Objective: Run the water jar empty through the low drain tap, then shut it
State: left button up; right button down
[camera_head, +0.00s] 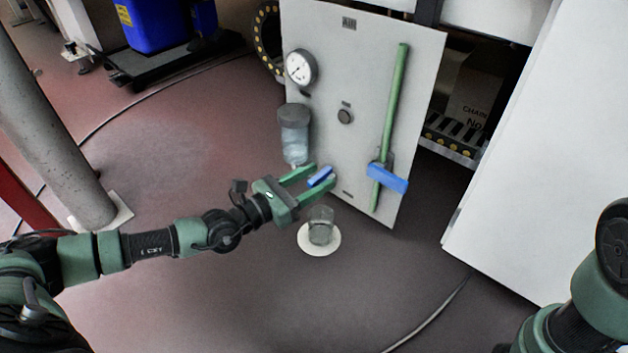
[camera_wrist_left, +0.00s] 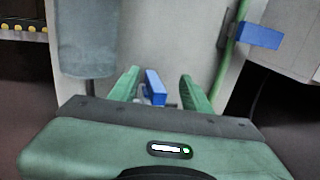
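The water jar (camera_head: 294,140), clear with a dark grey cap, hangs at the left edge of the grey panel; its water level is hard to tell. Its lower part shows at the upper left of the left wrist view (camera_wrist_left: 86,45). The low drain tap has a blue handle (camera_head: 321,176), just below and right of the jar. My left gripper (camera_head: 324,175) is open, with its green fingers on either side of the handle. In the left wrist view the handle (camera_wrist_left: 154,87) lies nearer the left finger, with a gap to the right finger. My right gripper is out of view.
A clear cup (camera_head: 320,231) stands on a white disc (camera_head: 309,243) on the floor below the tap. A white cabinet (camera_head: 540,150) stands right.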

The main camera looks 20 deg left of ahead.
pick_arm(q)
jog(key=shift+a+f, duration=0.1)
jog(key=shift+a, duration=0.05)
jog(key=shift+s+a, duration=0.1)
jog(key=p+v, duration=0.3)
jog(key=v, duration=0.4)
jog(key=shift+s, duration=0.2)
